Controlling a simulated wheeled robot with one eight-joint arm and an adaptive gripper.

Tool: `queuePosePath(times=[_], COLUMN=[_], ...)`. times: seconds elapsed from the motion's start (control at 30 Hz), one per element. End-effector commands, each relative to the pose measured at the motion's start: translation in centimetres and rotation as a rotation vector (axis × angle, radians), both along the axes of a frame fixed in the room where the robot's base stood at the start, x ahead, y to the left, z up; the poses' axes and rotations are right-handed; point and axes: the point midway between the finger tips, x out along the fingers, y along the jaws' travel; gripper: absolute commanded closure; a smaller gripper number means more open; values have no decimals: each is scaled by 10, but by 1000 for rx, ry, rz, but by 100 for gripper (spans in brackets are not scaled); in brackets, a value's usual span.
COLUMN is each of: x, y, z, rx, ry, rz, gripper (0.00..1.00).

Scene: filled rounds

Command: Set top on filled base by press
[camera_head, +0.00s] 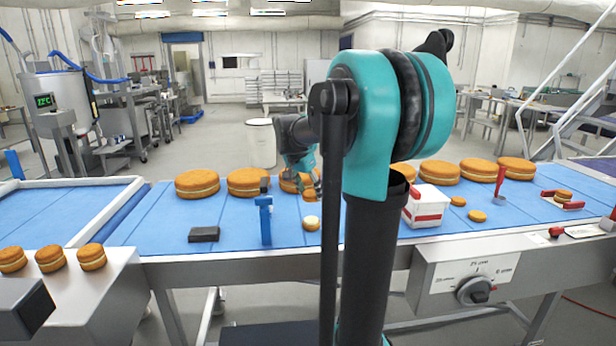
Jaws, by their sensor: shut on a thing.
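A small round base (311,226) with pale filling on top stands on the blue belt, just left of my arm column. My gripper (312,190) is above and slightly behind it in the picture, pointing down. It is shut on a small orange-brown round top (307,197), which is partly hidden by the fingers. The top appears apart from the base. A blue upright device (265,220), possibly the press, stands left of the base; I cannot tell for sure.
Large filled rounds (197,183) line the back of the belt. A dark block (204,234) lies left. Right of my arm are a white-and-red box (427,208), loose small rounds (477,216) and a red-handled tool (499,184). Several finished rounds (91,257) sit on the left ledge.

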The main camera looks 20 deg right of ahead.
Motion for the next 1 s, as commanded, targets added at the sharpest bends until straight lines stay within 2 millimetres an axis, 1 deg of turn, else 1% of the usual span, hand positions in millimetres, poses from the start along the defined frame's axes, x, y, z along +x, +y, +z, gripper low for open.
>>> queuePosePath(times=[0.27, 0.7, 1.0], x=[-2, -2, -2], y=[0, 0, 0], z=[-15, -49, -60], rx=[0, 0, 0], ry=[0, 0, 0], rz=[0, 0, 0], gripper=[61, 61, 61])
